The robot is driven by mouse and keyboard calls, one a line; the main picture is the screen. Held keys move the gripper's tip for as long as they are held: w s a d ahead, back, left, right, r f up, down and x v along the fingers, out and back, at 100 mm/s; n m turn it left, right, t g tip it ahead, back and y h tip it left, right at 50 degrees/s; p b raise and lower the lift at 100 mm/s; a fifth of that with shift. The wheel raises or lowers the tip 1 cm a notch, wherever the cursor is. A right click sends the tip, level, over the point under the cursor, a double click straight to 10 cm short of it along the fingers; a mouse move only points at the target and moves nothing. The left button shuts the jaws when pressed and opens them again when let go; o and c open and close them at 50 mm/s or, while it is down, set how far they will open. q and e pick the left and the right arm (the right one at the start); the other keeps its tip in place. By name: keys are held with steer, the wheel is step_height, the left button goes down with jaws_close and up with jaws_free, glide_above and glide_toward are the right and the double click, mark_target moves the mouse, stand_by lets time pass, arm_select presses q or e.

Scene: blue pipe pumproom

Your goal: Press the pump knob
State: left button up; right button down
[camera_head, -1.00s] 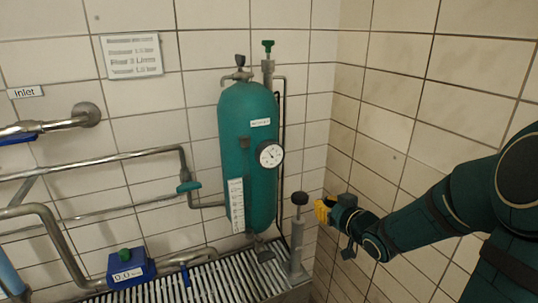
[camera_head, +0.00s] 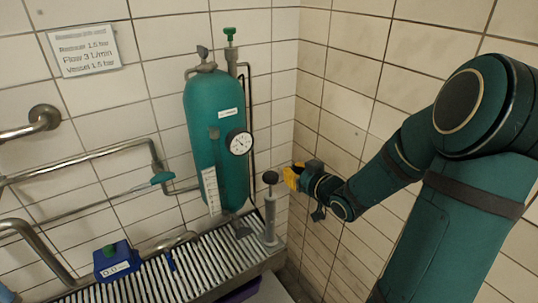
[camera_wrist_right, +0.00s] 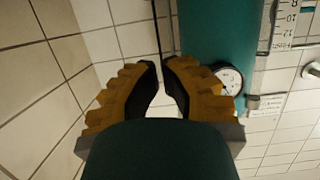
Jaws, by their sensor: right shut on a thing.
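The pump knob (camera_head: 270,177) is a dark round cap on top of an upright grey pump cylinder (camera_head: 270,220). The pump stands at the right end of the slatted grate, near the wall corner. In the right wrist view the fingers (camera_wrist_right: 161,80) are drawn close together. My left gripper is out of view.
A green vessel (camera_head: 215,135) with a gauge (camera_head: 239,143) stands left of the pump; the gauge also shows in the right wrist view (camera_wrist_right: 230,80). A blue box (camera_head: 116,262) sits on the grate (camera_head: 185,265). Tiled walls close the corner behind.

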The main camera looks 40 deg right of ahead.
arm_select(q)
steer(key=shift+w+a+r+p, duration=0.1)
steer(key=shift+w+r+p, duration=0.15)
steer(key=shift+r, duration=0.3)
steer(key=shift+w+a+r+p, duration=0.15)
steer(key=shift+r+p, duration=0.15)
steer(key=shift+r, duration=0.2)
arm_select(e)
steer(key=shift+r, duration=0.6)
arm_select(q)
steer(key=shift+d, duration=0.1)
arm_select(e)
glide_above(273, 175)
step_height(273, 175, down, 2)
steer(key=shift+s+f+b, duration=0.1)
steer(key=shift+f+b, duration=0.15)
steer(key=shift+b, duration=0.2)
step_height(273, 175, down, 3)
steer(key=shift+f, duration=0.5)
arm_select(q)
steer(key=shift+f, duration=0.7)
